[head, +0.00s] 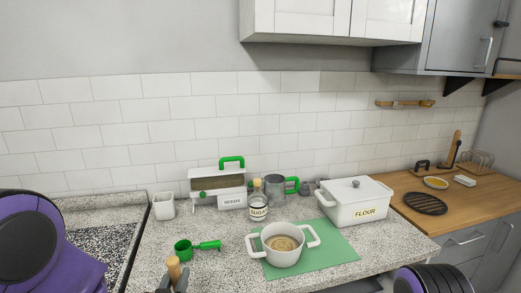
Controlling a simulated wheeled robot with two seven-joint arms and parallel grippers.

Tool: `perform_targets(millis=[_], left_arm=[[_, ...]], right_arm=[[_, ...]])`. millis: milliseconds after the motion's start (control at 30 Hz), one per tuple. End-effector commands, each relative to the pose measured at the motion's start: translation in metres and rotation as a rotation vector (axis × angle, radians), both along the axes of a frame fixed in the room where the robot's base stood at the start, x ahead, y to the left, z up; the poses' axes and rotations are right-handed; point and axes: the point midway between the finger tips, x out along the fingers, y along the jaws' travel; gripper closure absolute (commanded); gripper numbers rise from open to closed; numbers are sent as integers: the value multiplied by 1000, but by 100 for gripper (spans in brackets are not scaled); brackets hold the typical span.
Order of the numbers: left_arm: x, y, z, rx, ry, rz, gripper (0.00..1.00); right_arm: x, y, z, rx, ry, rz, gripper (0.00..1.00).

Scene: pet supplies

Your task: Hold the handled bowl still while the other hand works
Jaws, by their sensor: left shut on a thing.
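The handled bowl (266,257) is white with two side handles. It stands upright on a green mat (338,245) and holds something brownish. My left gripper (173,282) is at the bottom edge of the head view, left of the bowl and apart from it. It is shut on a wooden handle (174,267) that sticks up between its dark fingers; the rest of that thing is out of view. My right gripper is not in view; only a part of my arm shows at the bottom right.
A green scoop (184,251) lies left of the bowl. Behind stand a sugar bottle (258,211), a seeds box (217,187), a metal jug (274,186) and a white cup (163,206).

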Motion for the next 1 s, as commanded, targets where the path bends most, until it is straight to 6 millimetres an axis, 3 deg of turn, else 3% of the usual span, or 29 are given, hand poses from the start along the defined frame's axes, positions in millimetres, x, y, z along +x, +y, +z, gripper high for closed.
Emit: perform_targets(millis=[33, 333, 700, 867, 933, 1000], left_arm=[[0, 0, -20, 0, 0, 1, 100], [1, 0, -71, 0, -1, 1, 100], [1, 0, -72, 0, -1, 1, 100], [-22, -1, -104, 7, 6, -3, 100], [-32, 0, -115, 3, 4, -1, 100], [-38, 0, -120, 0, 1, -1, 100]], right_arm=[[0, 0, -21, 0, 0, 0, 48], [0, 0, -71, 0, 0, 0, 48], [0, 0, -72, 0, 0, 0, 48], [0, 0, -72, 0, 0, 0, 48], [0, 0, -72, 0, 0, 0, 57], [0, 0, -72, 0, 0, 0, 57]])
